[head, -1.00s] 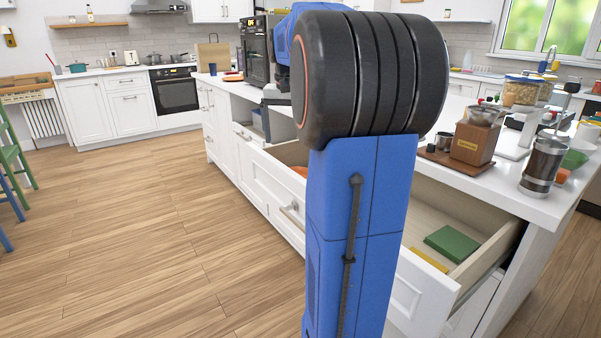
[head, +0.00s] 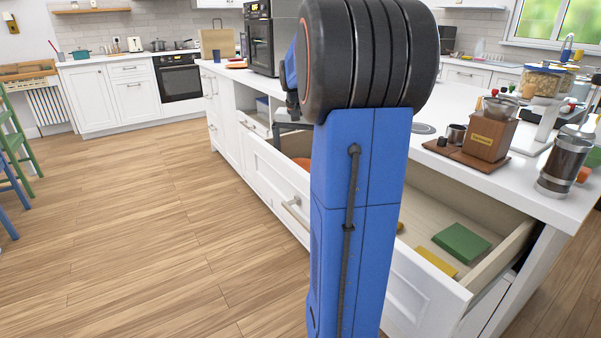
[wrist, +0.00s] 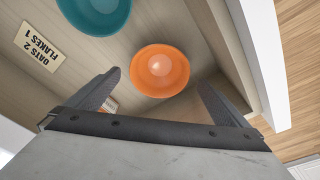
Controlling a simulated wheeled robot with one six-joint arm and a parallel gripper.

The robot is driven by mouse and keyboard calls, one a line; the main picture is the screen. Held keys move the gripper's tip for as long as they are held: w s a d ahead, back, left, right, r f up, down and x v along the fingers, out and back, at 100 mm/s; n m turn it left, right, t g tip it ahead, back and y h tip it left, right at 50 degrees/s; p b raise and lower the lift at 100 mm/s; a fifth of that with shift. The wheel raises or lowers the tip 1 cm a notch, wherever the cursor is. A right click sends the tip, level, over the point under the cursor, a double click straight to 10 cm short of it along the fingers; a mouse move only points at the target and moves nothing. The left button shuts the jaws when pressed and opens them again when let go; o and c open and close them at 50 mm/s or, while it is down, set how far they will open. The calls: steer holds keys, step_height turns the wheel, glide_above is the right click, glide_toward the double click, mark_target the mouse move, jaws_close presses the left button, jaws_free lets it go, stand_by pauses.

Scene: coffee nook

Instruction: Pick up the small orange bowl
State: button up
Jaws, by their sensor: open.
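The small orange bowl (wrist: 160,70) lies in the open drawer (head: 420,215), seen from above in the wrist view. An orange sliver of what looks like it (head: 303,163) shows at the drawer's far end in the head view, mostly hidden by my arm. My gripper (wrist: 159,79) is open and empty, its fingers to the left and right of the bowl in the picture. The bowl shows beyond and between the fingertips; I cannot tell the height gap. In the head view the gripper is mostly hidden behind my arm.
A teal bowl (wrist: 95,12) sits close to the upper left of the orange one. A label card (wrist: 42,48) lies at left. The drawer wall (wrist: 222,35) is near the right finger. A green box (head: 461,243) and a yellow one (head: 436,262) lie nearer in the drawer.

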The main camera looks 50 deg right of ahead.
steer(key=shift+w+d+f, duration=0.1)
steer(key=shift+d+f, duration=0.1)
steer(key=shift+f, duration=1.25)
steer(key=shift+w+d+f, duration=0.1)
steer(key=shift+d+f, duration=0.1)
steer(key=shift+f, duration=1.25)
steer(key=c, duration=1.1)
steer(key=shift+r, duration=0.15)
